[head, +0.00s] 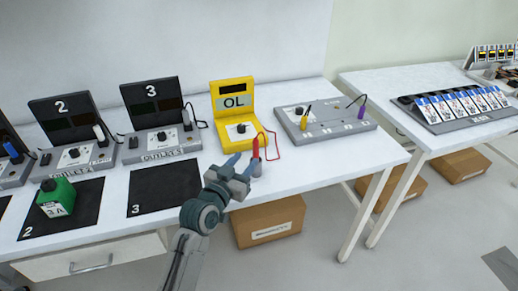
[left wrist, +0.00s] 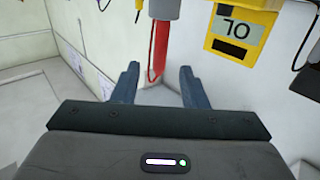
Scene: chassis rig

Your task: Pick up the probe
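A thin red lead runs near the probe and the meter. My left gripper (head: 242,164) is just in front of the probe, above the table. In the left wrist view my left gripper (left wrist: 160,82) is open, its two blue fingers apart. The red probe (left wrist: 159,48) shows at the gap between the fingertips, with the meter (left wrist: 240,32) upside down to its right. I cannot tell whether the fingers touch the probe. My right gripper is not in view.
A grey box (head: 325,121) with yellow and purple plugs stands right of the meter. Grey units with open lids stand to the left. A green block (head: 57,197) sits on a black mat. Another black mat (head: 165,186) is bare. The table's right front (head: 340,160) is clear.

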